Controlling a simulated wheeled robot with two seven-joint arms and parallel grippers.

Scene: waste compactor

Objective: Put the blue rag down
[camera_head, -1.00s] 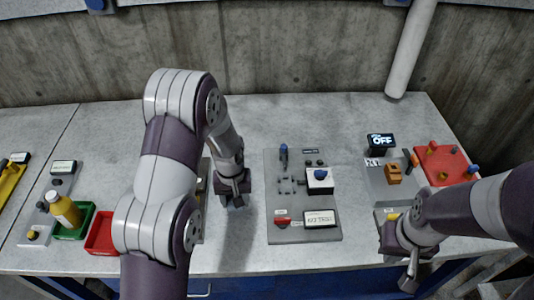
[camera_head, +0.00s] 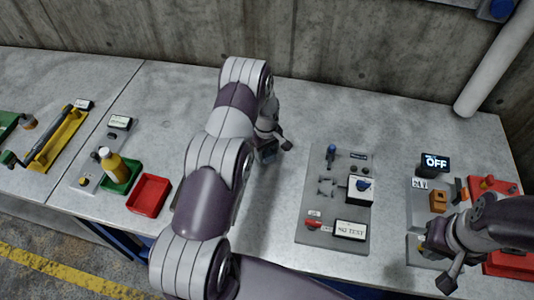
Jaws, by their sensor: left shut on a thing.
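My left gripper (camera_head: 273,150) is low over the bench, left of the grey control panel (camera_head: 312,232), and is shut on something. The blue rag is hardly visible; a small dark bluish patch shows at the fingers, and my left arm and gripper hide the rest. My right gripper (camera_head: 447,272) hangs at the bench's front right edge. Its jaw opening is not clear, and I see nothing in it.
The red tray (camera_head: 150,193), the green tray (camera_head: 121,176) with a yellow bottle (camera_head: 112,164), and a yellow fixture (camera_head: 58,138) stand on the left. An OFF display (camera_head: 435,163) stands on the right. The bench (camera_head: 200,95) behind my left arm is clear.

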